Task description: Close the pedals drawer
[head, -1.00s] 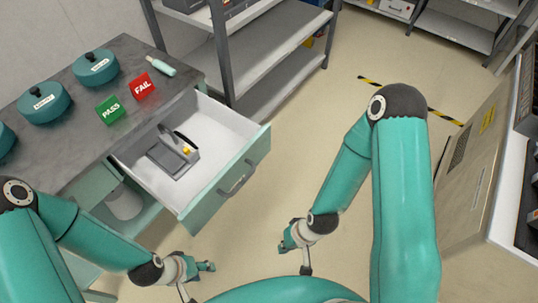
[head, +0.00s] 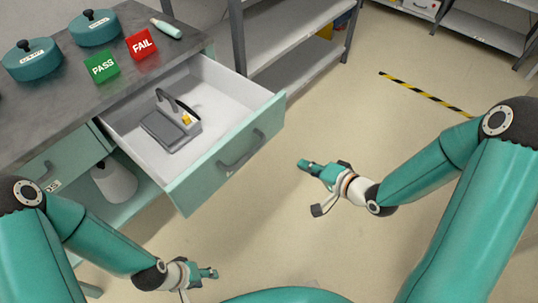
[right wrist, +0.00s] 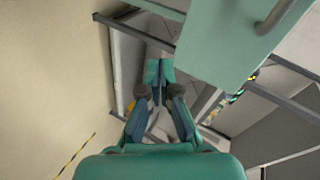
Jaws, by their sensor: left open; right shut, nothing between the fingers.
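The open drawer (head: 225,165) sticks out from the teal cabinet under the grey worktop. A grey pedal (head: 168,128) with a black loop and a yellow part lies inside it. The dark handle (head: 242,150) is on its teal front, which also shows in the right wrist view (right wrist: 220,40). My right gripper (head: 306,165) is shut and empty, to the right of the drawer front and apart from it. Its fingers show in the right wrist view (right wrist: 158,72). My left gripper (head: 208,273) is open and empty, below the drawer front and apart from it.
A grey shelf rack (head: 290,45) stands behind the drawer. The floor to the right is clear.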

